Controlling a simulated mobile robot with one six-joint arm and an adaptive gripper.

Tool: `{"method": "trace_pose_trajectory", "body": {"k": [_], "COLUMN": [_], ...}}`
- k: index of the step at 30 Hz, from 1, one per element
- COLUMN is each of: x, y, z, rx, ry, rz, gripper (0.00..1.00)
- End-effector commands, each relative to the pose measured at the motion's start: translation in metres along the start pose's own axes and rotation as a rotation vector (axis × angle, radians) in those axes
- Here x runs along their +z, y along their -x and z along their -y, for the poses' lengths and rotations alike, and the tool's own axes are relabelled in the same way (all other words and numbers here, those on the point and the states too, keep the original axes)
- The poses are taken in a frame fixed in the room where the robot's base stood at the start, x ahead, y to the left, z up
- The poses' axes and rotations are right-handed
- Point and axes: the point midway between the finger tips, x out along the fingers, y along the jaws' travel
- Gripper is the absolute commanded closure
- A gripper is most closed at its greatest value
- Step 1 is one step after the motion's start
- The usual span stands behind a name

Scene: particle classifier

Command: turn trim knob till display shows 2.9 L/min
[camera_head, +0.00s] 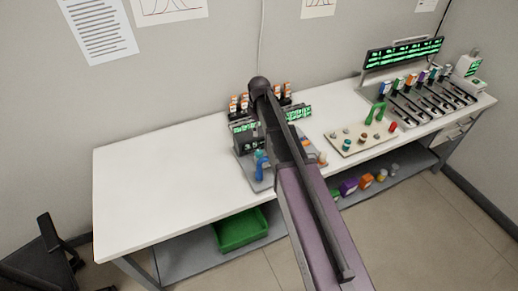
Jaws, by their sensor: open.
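My arm crosses the middle of the view and hides part of the bench device behind it. My gripper cannot be made out. The device (245,143) is dark, with small green-lit displays (243,127) on its left. Another green-lit display (299,113) shows to the right of my arm. Their text is too small to read. A blue upright part (261,163) stands at the device's front left. I cannot pick out the trim knob; it is either hidden by my arm or too small to tell.
The white bench (150,185) is clear on the left. Further right stand a rack (432,100) and a wide display (404,53). A green bin (241,231) sits below.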

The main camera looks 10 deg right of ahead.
Motion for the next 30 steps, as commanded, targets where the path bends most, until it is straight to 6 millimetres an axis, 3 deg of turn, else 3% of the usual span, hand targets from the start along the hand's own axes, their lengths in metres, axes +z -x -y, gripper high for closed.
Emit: {"method": "trace_pose_trajectory", "body": {"k": [17,30], "x": [0.0,0.0], "y": [-0.005,-0.036], "z": [0.0,0.0], "rx": [0.0,0.0], "ry": [0.003,0.003], "rz": [0.0,0.0], "gripper": [0.12,0.12]}}
